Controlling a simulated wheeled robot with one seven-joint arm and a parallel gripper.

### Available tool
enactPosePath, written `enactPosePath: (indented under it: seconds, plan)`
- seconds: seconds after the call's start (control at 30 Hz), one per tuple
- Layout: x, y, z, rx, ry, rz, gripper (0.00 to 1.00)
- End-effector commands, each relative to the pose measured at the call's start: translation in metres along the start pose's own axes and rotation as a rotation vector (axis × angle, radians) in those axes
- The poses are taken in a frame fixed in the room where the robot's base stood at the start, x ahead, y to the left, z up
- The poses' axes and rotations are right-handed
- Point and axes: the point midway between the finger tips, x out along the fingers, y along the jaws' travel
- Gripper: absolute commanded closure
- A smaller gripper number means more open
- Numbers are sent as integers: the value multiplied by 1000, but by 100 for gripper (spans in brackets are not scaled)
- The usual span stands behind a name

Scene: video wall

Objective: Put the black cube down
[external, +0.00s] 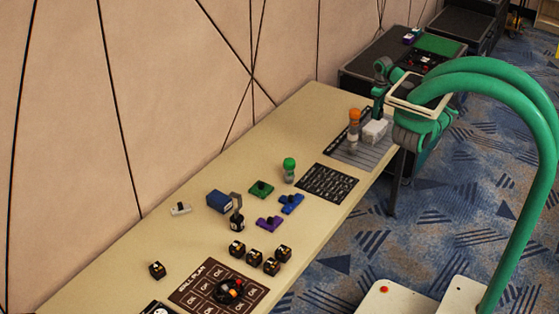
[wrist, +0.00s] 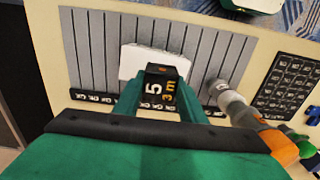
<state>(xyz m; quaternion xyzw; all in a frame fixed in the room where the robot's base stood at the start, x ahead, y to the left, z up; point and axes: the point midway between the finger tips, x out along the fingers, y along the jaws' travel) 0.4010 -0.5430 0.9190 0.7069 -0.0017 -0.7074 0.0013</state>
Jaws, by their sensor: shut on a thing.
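The black cube (wrist: 160,88) with a white 5 and orange marks on its face is between the green fingers of my gripper (wrist: 160,104) in the wrist view. My gripper is shut on it. Beyond the cube in that view are a white block (wrist: 134,62) and a grey striped mat (wrist: 215,50). In the external view my gripper (external: 379,97) is over the far end of the table, by the mat (external: 348,152) and the white block (external: 375,132). I cannot tell the cube's exact height above the mat. My gripper's body hides the near part of the wrist view.
A grey bottle-like thing with an orange top (external: 354,122) stands on the mat, close beside the gripper. A black patterned board (external: 327,182) and a green-topped figure (external: 289,168) are nearer. Several other black cubes (external: 254,257) stand at the table's near end.

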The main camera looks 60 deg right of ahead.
Motion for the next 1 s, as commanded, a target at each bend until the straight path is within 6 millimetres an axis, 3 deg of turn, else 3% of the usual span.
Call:
enactPosePath:
  seconds: [0.27, 0.5, 0.9, 0.93, 1.0]
  plan:
    - [18, 13, -9, 1, 0, 0, 86]
    - [46, 13, -9, 1, -1, 0, 86]
    - [51, 11, -10, -1, 1, -2, 86]
    - [51, 12, -10, -1, 1, -1, 58]
    - [51, 12, -10, -1, 0, -1, 44]
